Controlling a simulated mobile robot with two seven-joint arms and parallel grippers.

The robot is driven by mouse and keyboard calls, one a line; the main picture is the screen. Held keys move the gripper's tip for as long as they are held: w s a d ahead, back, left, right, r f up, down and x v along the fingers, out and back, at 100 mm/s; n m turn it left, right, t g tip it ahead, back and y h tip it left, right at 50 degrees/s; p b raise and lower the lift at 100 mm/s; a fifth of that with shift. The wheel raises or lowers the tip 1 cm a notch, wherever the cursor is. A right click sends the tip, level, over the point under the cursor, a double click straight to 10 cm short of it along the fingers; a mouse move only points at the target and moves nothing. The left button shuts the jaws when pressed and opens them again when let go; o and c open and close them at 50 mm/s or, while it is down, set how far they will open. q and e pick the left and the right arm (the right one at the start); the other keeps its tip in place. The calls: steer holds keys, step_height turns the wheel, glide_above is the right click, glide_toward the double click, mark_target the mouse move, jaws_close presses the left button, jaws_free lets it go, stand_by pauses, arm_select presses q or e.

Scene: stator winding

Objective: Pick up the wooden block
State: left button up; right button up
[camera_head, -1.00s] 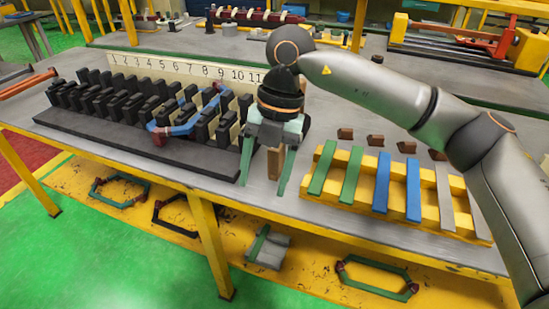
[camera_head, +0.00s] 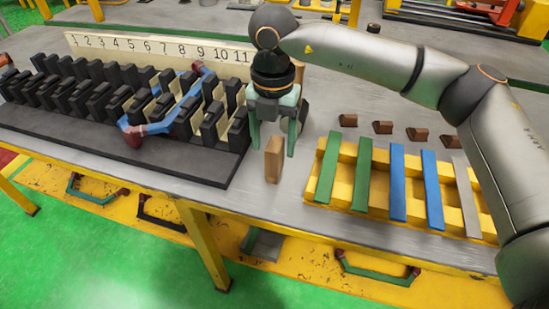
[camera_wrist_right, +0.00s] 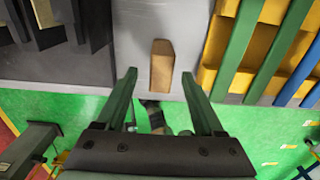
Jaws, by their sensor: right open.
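My left gripper is not in view.
The black stator (camera_head: 110,150) with a blue coil (camera_head: 165,110) is on the left. The yellow tray (camera_head: 345,200) with green, blue and grey strips is on the right. Several small brown pieces (camera_head: 383,127) lie behind it. The table's front edge is close to the block.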

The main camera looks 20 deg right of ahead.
steer(key=shift+w+d+f, duration=0.1)
steer(key=shift+f, duration=1.3)
steer(key=shift+w+d+f, duration=0.1)
steer(key=shift+f, duration=1.25)
jaws_close()
